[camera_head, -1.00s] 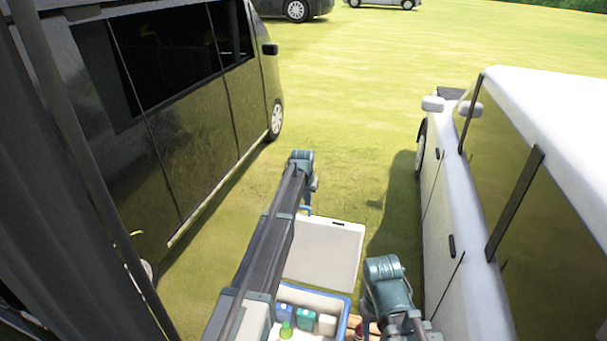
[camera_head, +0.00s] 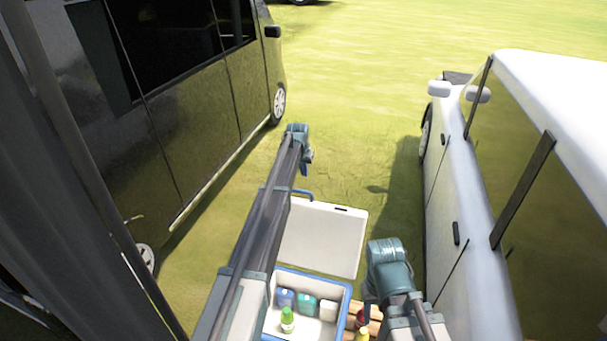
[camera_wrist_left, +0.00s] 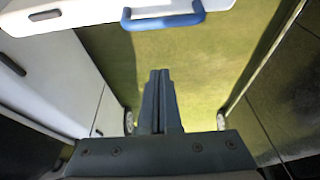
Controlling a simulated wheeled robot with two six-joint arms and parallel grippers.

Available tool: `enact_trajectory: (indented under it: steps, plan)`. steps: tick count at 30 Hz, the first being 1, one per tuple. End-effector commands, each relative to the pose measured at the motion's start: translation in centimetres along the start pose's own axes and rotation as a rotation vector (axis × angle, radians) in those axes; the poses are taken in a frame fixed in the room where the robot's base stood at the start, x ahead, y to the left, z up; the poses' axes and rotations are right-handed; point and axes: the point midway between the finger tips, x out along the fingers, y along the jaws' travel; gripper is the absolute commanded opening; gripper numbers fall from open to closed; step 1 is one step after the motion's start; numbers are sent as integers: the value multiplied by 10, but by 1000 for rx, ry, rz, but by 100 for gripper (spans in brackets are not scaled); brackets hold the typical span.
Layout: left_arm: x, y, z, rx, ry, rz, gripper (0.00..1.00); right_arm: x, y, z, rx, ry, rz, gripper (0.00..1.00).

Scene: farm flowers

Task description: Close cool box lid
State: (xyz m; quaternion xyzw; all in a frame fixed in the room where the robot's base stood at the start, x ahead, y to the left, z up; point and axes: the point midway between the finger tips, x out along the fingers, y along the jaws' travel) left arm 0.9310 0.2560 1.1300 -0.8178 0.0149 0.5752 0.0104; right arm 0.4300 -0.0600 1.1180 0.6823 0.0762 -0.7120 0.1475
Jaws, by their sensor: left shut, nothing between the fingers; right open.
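The cool box (camera_head: 346,309) has a blue rim and stands open at the bottom middle of the head view. Its white lid (camera_head: 322,240) is swung back, away from me, with a blue handle (camera_head: 303,195) at its far edge. The handle also shows in the left wrist view (camera_wrist_left: 163,18), under the white lid (camera_wrist_left: 75,14). My left gripper (camera_wrist_left: 160,78) is shut and empty, close to the handle but apart from it in the picture. My left arm covers the left side of the lid and box. My right gripper (camera_head: 369,290) is right of the box, open, its fingers mostly hidden.
Several bottles and containers (camera_head: 307,303) are in the box. Wooden slats with red bottles (camera_head: 361,319) are beside it. A dark van (camera_head: 190,110) is at left and a white car (camera_head: 460,220) at right. Open grass (camera_head: 360,100) lies ahead.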

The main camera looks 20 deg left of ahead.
Motion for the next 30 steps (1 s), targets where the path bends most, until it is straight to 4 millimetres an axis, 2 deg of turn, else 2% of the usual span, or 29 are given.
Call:
enact_trajectory:
  steps: [1, 11, 12, 18, 30]
  plan:
    - [16, 0, 1, 0, 0, 0, 0, 16, -1, -1, 1, 1, 0, 50]
    - [64, 0, 2, 0, 0, 0, 0, 60, -5, -4, -10, 0, 2, 50]
    - [50, 0, 15, 0, 0, 0, 0, 52, -5, -3, -9, 0, 2, 50]
    - [41, 1, 37, 1, 0, 0, 0, 51, -4, -3, -9, 0, 2, 50]
    - [40, 0, 39, 0, 2, 0, 0, 51, -4, -3, -9, 0, 2, 50]
